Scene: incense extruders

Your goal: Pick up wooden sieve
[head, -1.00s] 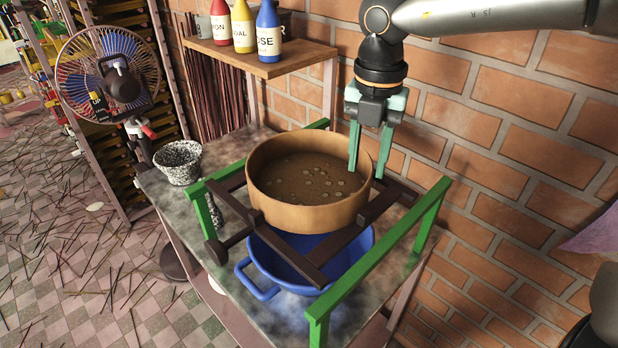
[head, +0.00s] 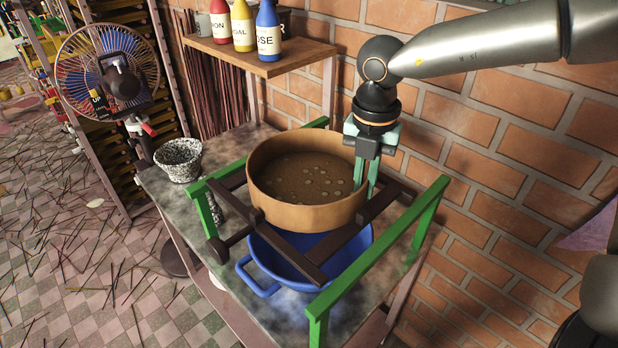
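The wooden sieve (head: 305,216) is a round, light-brown drum with a flat floor dotted with pale round spots. It rests level on a dark wooden frame (head: 336,243) above a blue basin (head: 290,262). My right gripper (head: 366,177) points down at the sieve's right rear rim. Its green fingers are close together, with the sieve wall between them, and look shut on it. The lower fingertips are partly hidden. My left gripper is not in view.
Green rails (head: 377,262) flank the sieve on the table (head: 183,228). A speckled pot (head: 178,160) stands to the left. A wooden shelf (head: 262,60) with bottles is behind. A brick wall (head: 480,190) closes off the right side.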

